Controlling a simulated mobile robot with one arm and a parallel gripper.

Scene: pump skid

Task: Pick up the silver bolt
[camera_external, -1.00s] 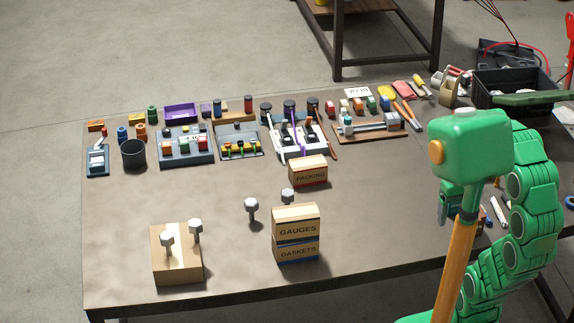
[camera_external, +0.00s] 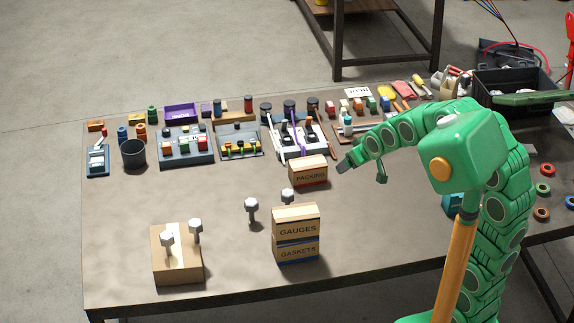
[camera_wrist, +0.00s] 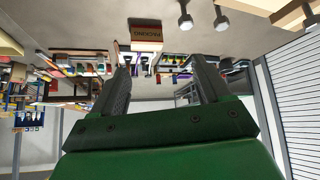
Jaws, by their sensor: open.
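Several silver bolts with broad heads show. One silver bolt (camera_external: 251,206) stands upright on the bare table left of the GAUGES box. A second bolt (camera_external: 288,195) stands behind that box, its lower part hidden. Two more, a front bolt (camera_external: 167,241) and a rear bolt (camera_external: 195,227), stand on a tan block (camera_external: 178,262). My gripper (camera_external: 345,166) is above the table, right of the PACKING box and well away from the bolts. In the wrist view it (camera_wrist: 160,66) is open with nothing between its fingers; two bolts (camera_wrist: 185,22) (camera_wrist: 221,20) show at the top, upside down.
The GAUGES box (camera_external: 297,228) is stacked on the GASKETS box (camera_external: 297,251). A dark cup (camera_external: 133,153) stands at left. The table's middle left is clear.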

